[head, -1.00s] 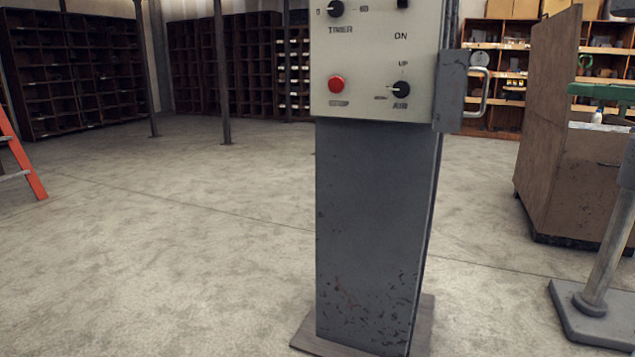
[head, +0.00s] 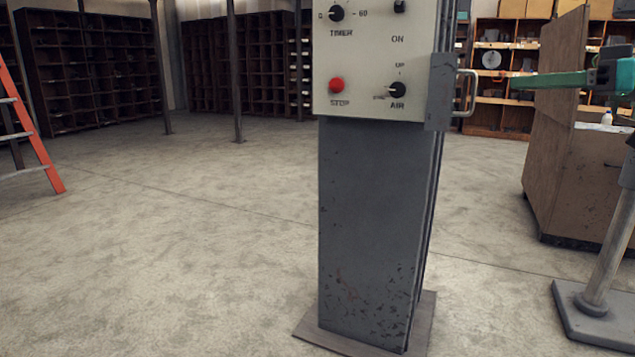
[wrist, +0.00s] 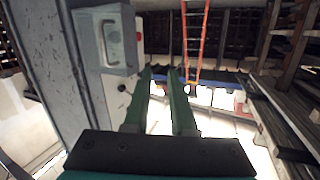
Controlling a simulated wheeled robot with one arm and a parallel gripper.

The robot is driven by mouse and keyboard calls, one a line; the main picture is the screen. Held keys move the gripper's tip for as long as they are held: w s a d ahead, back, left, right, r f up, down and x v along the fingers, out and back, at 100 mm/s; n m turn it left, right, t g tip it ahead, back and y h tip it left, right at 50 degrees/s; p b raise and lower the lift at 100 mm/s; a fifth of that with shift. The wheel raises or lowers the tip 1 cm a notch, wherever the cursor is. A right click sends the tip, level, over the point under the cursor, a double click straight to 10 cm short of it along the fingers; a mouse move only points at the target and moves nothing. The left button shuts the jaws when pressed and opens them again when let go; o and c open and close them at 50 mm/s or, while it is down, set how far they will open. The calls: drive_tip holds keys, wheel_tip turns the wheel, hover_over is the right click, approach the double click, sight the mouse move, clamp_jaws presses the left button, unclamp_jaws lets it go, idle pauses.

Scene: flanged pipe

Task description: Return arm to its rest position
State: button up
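My gripper shows at the right edge of the head view, with its green fingers (head: 515,82) pointing left toward the control pedestal. In the wrist view, the two green fingers (wrist: 160,72) stand apart with a gap between them. Nothing is held in the gap. The grey pedestal (head: 370,220) carries a pale control panel (head: 350,60) with a red stop button (head: 337,84) and black knobs. A grey box with a metal handle (head: 466,93) is on the panel's right side. The fingertips appear apart from the handle.
A brown wooden partition (head: 553,120) and a grey post on a flat base (head: 590,310) stand at the right. An orange ladder (head: 35,140) is at the left. Dark shelves (head: 90,75) line the back. The floor (head: 180,260) left of the pedestal is clear.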

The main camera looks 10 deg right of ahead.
drive_tip(key=s+a+f+g+h+p, duration=0.1)
drive_tip(key=a+f+g, duration=0.25)
drive_tip(key=a, duration=0.85)
drive_tip(key=a+f+g+p, duration=0.1)
drive_tip(key=a+f+g, duration=0.3)
drive_tip(key=a, duration=0.7)
drive_tip(key=s+a+f+g+h, duration=0.1)
drive_tip(key=s+a+f, duration=0.1)
drive_tip(key=f, duration=0.3)
drive_tip(key=s+a+f+m+g+h, duration=0.1)
drive_tip(key=s+a+f, duration=0.1)
drive_tip(key=a+f, duration=0.15)
drive_tip(key=s+a+f+h, duration=0.1)
drive_tip(key=s+a+f, duration=0.1)
drive_tip(key=f, duration=0.4)
drive_tip(key=s+d+f+m+g+h+p, duration=0.1)
drive_tip(key=s+d+f+m+g+h, duration=0.1)
drive_tip(key=s+f, duration=0.7)
drive_tip(key=s+d+f+m+g+h+p, duration=0.1)
drive_tip(key=s+d+f+m+g+h, duration=0.2)
drive_tip(key=s+f, duration=0.7)
wheel_tip(320, 180, down, 3)
drive_tip(key=shift+d+r+h, duration=0.1)
drive_tip(key=shift+d+h, duration=0.4)
drive_tip(key=shift+d, duration=0.45)
